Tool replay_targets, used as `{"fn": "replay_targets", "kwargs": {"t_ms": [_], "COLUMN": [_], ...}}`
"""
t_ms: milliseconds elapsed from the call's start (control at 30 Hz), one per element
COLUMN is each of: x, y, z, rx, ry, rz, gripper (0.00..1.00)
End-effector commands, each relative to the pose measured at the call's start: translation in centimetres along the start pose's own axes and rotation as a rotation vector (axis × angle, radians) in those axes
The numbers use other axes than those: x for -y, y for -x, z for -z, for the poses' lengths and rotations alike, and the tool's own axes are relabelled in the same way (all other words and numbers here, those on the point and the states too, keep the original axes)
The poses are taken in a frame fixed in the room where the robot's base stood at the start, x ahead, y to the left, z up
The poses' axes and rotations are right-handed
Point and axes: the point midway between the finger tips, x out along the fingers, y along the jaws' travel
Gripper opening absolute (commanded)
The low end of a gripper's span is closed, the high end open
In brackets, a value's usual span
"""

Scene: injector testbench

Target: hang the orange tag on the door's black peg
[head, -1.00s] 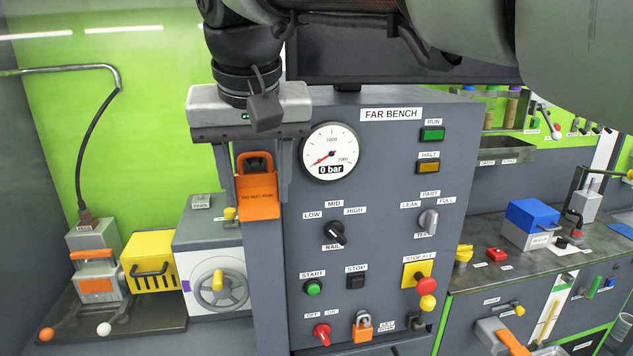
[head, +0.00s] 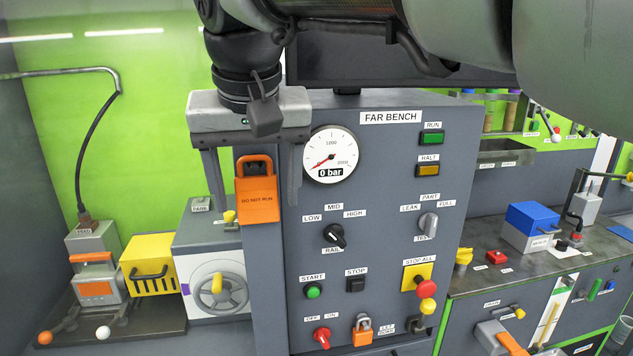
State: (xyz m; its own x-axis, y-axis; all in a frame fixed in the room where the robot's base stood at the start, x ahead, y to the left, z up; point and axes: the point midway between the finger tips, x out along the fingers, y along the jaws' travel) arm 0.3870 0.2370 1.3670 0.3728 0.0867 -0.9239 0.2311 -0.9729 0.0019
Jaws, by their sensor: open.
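The orange tag (head: 257,203), marked "DO NOT RUN", hangs upright at the left edge of the grey FAR BENCH cabinet, left of the pressure gauge. A dark spot shows inside its top loop, but I cannot clearly make out the black peg there. My gripper (head: 257,210) points down over the tag from above. It is open, with one finger left of the tag and the other right of it, both visibly apart from it. The tag's back and its contact with the cabinet are hidden.
The gauge (head: 330,155) reads 0 bar close to my right finger. The cabinet front carries a black rail knob (head: 334,235), a yellow and red stop-all button (head: 417,280) and an orange padlock (head: 362,332). A yellow box (head: 150,265) stands lower left.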

Motion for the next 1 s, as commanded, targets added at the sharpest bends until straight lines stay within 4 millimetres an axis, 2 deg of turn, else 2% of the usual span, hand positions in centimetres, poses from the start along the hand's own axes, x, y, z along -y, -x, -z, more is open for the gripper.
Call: {"fn": "replay_targets", "kwargs": {"t_ms": [167,267,700,833,1000], "x": [0.0,0.0,0.0,0.0,-0.1], "y": [1.4,3.2,13.8,15.9,17.2], "z": [0.1,0.2,0.2,0.1,0.0], "rx": [-0.003,-0.005,-0.003,-0.002,0.0], "ry": [0.0,-0.001,0.0,-0.001,-0.001], "rz": [0.001,0.002,0.001,0.001,-0.001], "gripper": [0.68,0.68,0.68,0.68,0.68]}}
